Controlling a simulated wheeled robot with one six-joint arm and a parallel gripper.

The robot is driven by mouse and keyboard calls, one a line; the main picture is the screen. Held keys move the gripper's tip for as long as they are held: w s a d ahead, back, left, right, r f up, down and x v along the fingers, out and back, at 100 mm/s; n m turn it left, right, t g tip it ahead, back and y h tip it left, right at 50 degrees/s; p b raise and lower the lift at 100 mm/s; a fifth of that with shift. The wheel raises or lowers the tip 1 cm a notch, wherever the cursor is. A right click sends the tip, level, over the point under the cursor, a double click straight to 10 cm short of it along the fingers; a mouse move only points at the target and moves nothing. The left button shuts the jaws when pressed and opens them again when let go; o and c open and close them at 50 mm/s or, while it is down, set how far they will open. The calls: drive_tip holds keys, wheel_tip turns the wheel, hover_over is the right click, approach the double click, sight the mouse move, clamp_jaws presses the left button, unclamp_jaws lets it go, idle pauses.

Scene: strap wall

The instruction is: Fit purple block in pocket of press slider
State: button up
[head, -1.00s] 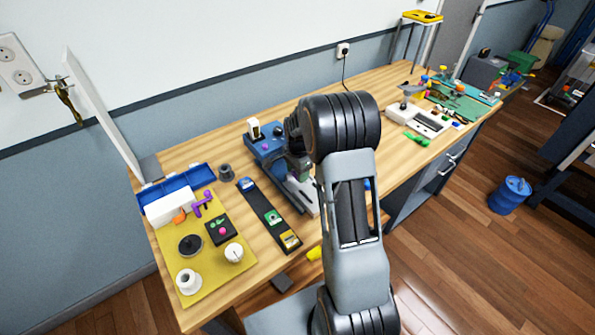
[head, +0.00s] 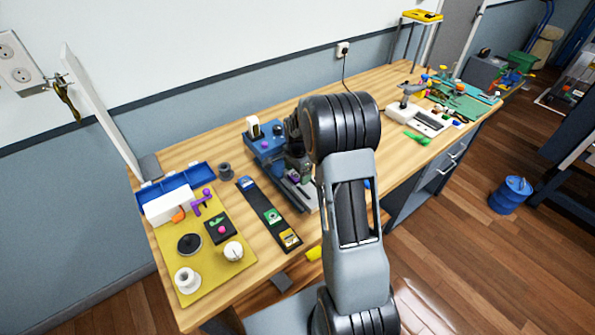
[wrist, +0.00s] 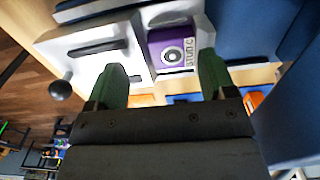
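The purple block (wrist: 172,48), with a white label and a round mark, shows in the wrist view. It lies in the pocket of the pale press slider (wrist: 105,62), with pale walls around part of it. I cannot tell how deep it sits. My gripper (wrist: 162,61) is open, with its two green fingers spread and apart from the block, which shows between and beyond their tips. In the head view, the blue press (head: 266,151) stands on the bench and the grey slider (head: 305,195) is partly hidden by my arm.
A dark strip with colored tiles (head: 268,216) lies left of the slider. A yellow mat (head: 212,262) with several small parts and a blue bin (head: 178,186) are farther left. A dark round knob (wrist: 60,90) sticks out beside the slider.

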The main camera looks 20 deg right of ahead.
sight(297, 179)
wheel_tip(297, 179, up, 12)
drive_tip(key=s+a+r+n+t, duration=0.2)
drive_tip(key=s+a+n, duration=0.3)
drive_tip(key=s+n, duration=0.3)
drive_tip(key=s+a+r+n+t, duration=0.2)
drive_tip(key=s+a+n, duration=0.3)
drive_tip(key=s, duration=0.7)
drive_tip(key=n, duration=0.2)
drive_tip(key=shift+s+a+r+n+b, duration=0.2)
drive_tip(key=shift+s+r+n+b, duration=0.1)
drive_tip(key=shift+s+r+n, duration=0.1)
drive_tip(key=shift+d, duration=0.15)
idle(0.6)
